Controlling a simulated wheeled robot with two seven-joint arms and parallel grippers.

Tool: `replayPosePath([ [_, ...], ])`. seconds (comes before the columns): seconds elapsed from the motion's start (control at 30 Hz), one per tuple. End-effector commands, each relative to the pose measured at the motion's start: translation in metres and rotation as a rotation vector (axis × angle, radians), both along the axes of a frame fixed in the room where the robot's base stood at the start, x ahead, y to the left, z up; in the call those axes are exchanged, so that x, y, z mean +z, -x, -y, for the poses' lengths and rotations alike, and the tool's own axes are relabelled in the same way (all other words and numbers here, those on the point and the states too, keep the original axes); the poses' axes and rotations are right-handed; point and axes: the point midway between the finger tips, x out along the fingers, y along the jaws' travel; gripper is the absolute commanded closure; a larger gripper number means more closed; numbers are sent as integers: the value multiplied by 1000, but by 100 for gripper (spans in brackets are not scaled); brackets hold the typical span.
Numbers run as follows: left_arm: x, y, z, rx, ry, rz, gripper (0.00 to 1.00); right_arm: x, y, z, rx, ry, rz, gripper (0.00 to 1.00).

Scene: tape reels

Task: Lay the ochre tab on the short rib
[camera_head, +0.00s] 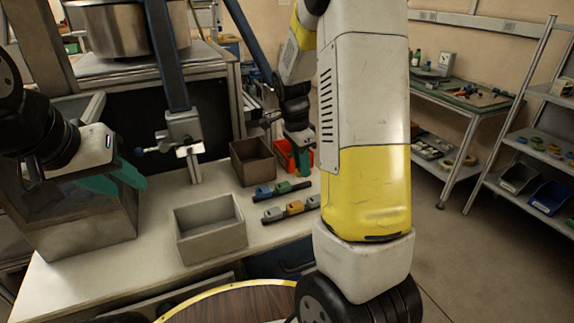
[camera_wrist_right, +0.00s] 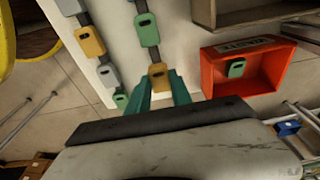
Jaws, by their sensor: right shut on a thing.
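The ochre tab (camera_wrist_right: 158,76) is between the green fingertips of my right gripper (camera_wrist_right: 162,88), which is shut on it. In the head view my right gripper (camera_head: 301,168) is over the right end of the short rib (camera_head: 301,185), and the tab is not discernible there. The short rib carries a blue tab (camera_head: 263,193) and a green tab (camera_head: 283,188). In the wrist view the held tab lines up with the rib beyond the green tab (camera_wrist_right: 146,30); I cannot tell whether it touches the rib. My left gripper (camera_head: 125,187) is open and empty, left of the grey bin.
A longer rib (camera_head: 282,212) beside it holds grey, ochre (camera_head: 294,207) and green tabs. A red bin (camera_wrist_right: 212,72) with a green tab (camera_wrist_right: 236,68) stands near my right gripper. A brown bin (camera_head: 252,160) and a grey bin (camera_head: 210,228) stand on the table.

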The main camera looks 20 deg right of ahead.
Motion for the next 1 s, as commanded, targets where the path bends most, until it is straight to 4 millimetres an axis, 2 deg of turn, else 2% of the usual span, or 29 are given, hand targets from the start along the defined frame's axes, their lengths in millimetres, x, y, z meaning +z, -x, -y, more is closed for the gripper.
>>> replayPosePath([
  [0.1,0,0,0,0,0,0,64,-22,3,-1,1,0,-10,100],
  [0.2,0,0,0,0,0,0,64,-32,3,-1,0,0,-7,100],
  [0.57,0,0,0,0,0,0,64,-36,2,-1,1,0,-5,100],
  [0.6,0,0,0,0,0,0,64,-35,2,-1,1,0,-4,66],
  [0.67,0,0,0,0,0,0,64,-35,2,-1,1,0,-4,55],
  [1.0,0,0,0,0,0,0,64,-34,2,-1,1,-1,-3,52],
])
